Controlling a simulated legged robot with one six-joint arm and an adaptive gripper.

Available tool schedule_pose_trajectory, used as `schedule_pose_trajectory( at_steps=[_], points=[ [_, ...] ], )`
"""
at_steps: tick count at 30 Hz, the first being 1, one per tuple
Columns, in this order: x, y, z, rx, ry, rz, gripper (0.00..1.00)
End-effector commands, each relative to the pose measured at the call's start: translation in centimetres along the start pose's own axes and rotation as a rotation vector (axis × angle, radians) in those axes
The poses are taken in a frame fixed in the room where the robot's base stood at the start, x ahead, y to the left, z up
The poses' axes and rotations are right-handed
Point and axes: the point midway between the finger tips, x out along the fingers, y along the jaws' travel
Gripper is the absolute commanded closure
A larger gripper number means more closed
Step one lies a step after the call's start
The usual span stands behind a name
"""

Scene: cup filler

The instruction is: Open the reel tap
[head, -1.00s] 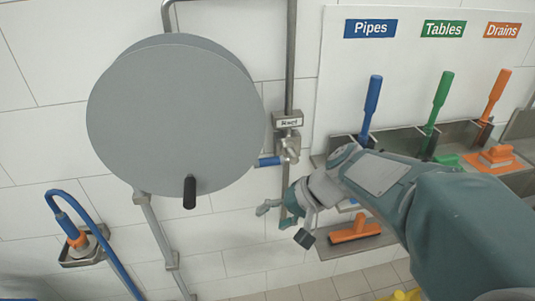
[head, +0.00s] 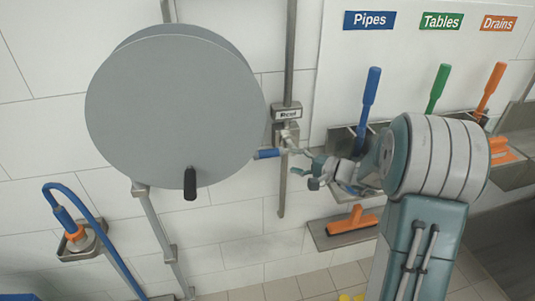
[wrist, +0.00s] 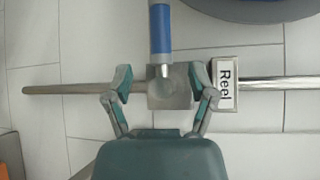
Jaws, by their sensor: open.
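The reel tap is a small metal valve body on a vertical wall pipe, with a blue lever handle (head: 268,154) pointing left in the head view. A "Reel" label (head: 287,113) sits just above it. In the wrist view the blue handle (wrist: 160,30) points up from the square metal valve body (wrist: 168,88), with the Reel label (wrist: 225,84) to its right. My gripper (head: 304,168) is open, just right of the tap in the head view. In the wrist view its two fingers (wrist: 162,88) stand either side of the valve body; contact cannot be told.
A large grey hose reel (head: 175,100) with a black knob is left of the tap. A blue hose (head: 95,225) hangs at lower left. Blue, green and orange brushes stand in a wall rack at right. An orange squeegee (head: 352,222) is below my arm.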

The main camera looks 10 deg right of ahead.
Motion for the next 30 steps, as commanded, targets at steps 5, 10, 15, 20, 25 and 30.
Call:
schedule_pose_trajectory(
  at_steps=[5,10,15,20,25,30],
  points=[
    [3.3,0.1,0.0,0.002,-0.005,0.000,0.28],
    [6.3,0.1,0.0,0.002,-0.005,0.001,0.28],
    [8.6,0.1,0.1,0.002,-0.004,0.001,0.28],
    [9.3,0.1,0.0,0.002,-0.001,0.001,0.28],
    [9.4,0.1,0.0,0.002,-0.001,0.001,0.28],
    [9.3,0.1,0.0,0.002,-0.001,0.001,0.77]
  ],
)
